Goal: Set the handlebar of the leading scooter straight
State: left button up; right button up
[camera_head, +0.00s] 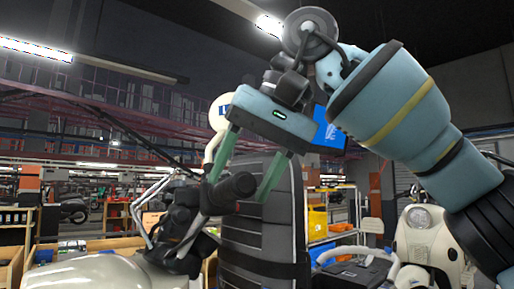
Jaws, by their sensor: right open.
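The leading scooter (95,273) is cream and shows only in part at the lower left. Its handlebar (180,225) carries dark controls, thin levers and a thick dark grip (232,190). The handlebar looks slanted in the picture; its exact angle to the scooter is hard to tell. A round cream mirror (219,112) stands above it on a curved stem. My right gripper (238,191) reaches down from the upper right. Its two green fingers are apart, one on each side of the grip's end. Whether they touch it I cannot tell. My left gripper is not in view.
A tall dark ribbed panel (268,225) stands right behind the grip. Another cream scooter (424,238) is at the right. Shelves with yellow bins (318,221) and wooden crates stand behind. The space above the handlebar's left part is clear.

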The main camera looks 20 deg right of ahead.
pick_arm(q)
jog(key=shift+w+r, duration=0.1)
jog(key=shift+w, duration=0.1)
pick_arm(e)
jog(key=shift+w+a+f, duration=0.25)
jog(key=shift+f, duration=0.4)
jog(key=shift+c, duration=0.2)
jog(key=c, duration=1)
jog(key=shift+d+f, duration=0.25)
jog(key=shift+d, duration=0.05)
jog(key=shift+c, duration=0.2)
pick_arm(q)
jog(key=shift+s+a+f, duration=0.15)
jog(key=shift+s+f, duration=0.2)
pick_arm(e)
jog(key=shift+w+d+f+n+y, duration=0.1)
jog(key=shift+d+f+n, duration=0.15)
jog(key=shift+d, duration=0.2)
jog(key=shift+s+d+f+n+y, duration=0.15)
jog(key=shift+d+f, duration=0.1)
jog(key=shift+d, duration=0.25)
jog(key=shift+w+d+f+n+y, duration=0.15)
jog(key=shift+d+f+n, duration=0.1)
jog(key=shift+d, duration=0.2)
